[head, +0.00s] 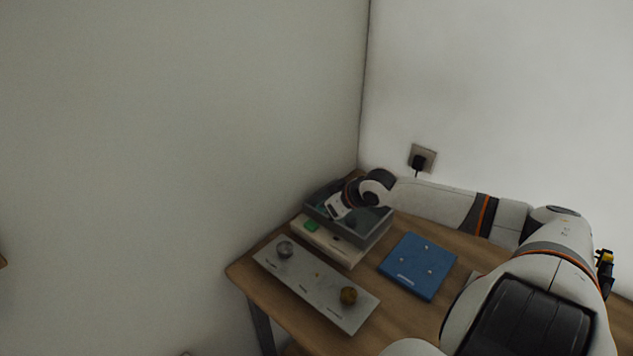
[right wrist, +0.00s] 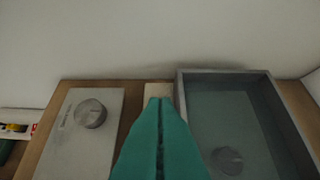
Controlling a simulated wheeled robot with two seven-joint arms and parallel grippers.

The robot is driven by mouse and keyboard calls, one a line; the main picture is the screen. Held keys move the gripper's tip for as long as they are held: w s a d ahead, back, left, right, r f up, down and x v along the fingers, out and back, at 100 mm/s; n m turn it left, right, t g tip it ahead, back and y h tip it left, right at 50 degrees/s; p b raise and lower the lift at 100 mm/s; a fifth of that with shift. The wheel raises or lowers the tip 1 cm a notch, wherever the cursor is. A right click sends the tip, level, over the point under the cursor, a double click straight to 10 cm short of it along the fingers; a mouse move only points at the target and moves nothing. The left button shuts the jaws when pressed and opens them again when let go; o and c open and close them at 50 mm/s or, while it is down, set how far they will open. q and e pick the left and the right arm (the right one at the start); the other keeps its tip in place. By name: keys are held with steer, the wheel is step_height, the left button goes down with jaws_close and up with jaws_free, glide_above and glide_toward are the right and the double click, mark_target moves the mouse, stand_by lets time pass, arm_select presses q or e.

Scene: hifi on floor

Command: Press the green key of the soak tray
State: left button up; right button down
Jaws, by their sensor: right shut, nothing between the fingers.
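The soak tray is a grey open basin (head: 377,232) with a cream front strip (head: 345,251), at the back corner of the table. Its green key (head: 311,226) is at the left end of that strip. My right gripper (head: 326,212) hangs above the tray's left end, close to the key; I cannot tell whether it touches. In the right wrist view its teal fingers (right wrist: 160,104) are shut together and empty, over the cream strip (right wrist: 158,89). The basin (right wrist: 225,76) is to their right. The key is hidden there. My left gripper is not in view.
A blue board (head: 418,266) lies to the right. Walls stand close behind; a socket with a black plug (head: 419,160) is on one.

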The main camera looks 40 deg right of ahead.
mark_target(308, 223)
steer(key=x, duration=0.4)
steer(key=shift+w+a+f, duration=0.1)
steer(key=shift+w+f, duration=0.15)
steer(key=shift+w, duration=0.1)
step_height(308, 223, down, 3)
steer(key=shift+s+r+p, duration=0.15)
steer(key=shift+p, duration=0.4)
steer(key=shift+f, duration=0.6)
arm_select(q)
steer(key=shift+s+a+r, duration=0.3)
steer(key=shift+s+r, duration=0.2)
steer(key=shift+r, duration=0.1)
